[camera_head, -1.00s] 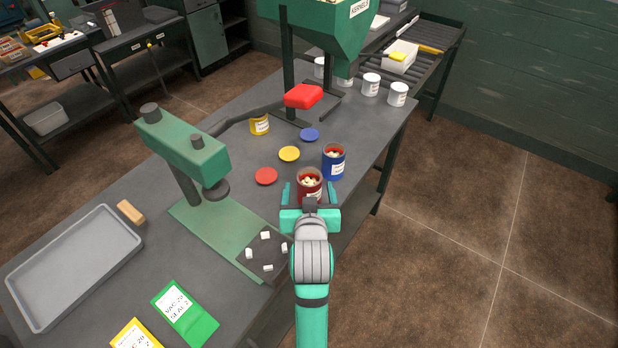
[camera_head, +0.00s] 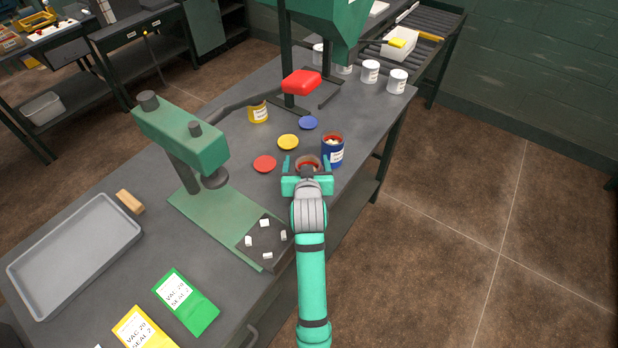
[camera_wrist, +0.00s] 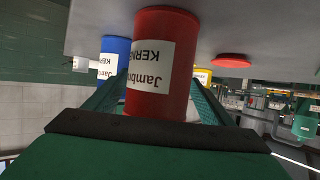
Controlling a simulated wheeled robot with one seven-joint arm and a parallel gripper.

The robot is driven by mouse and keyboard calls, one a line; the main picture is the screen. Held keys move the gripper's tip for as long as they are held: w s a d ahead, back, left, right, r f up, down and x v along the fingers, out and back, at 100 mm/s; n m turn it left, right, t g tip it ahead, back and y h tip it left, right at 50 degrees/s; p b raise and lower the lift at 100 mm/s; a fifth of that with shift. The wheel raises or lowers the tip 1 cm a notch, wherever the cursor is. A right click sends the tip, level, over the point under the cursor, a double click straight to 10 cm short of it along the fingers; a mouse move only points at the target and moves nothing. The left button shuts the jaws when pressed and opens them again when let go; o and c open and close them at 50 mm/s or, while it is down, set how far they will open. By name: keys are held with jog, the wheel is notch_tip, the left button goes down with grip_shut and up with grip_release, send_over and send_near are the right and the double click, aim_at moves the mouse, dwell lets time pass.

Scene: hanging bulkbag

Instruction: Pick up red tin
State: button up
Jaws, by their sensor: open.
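The red tin (camera_wrist: 170,75) stands on the workbench with a white label; in the wrist view, which is upside down, it fills the space between my fingers. In the head view its open top (camera_head: 308,163) shows, with my gripper (camera_head: 307,172) around it and hiding most of its body. My gripper is open, one finger on each side of the tin. I cannot tell whether either finger touches it.
A blue tin (camera_head: 333,150) stands close on the right. Red (camera_head: 264,164), yellow (camera_head: 288,142) and blue (camera_head: 308,123) lids lie nearby. A yellow tin (camera_head: 258,112) stands farther back. A green press (camera_head: 180,140) stands left. The bench's right edge is close.

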jog(key=shift+d, duration=0.1)
jog(key=shift+d, duration=0.15)
jog(key=c, duration=1.2)
jog(key=shift+c, duration=0.2)
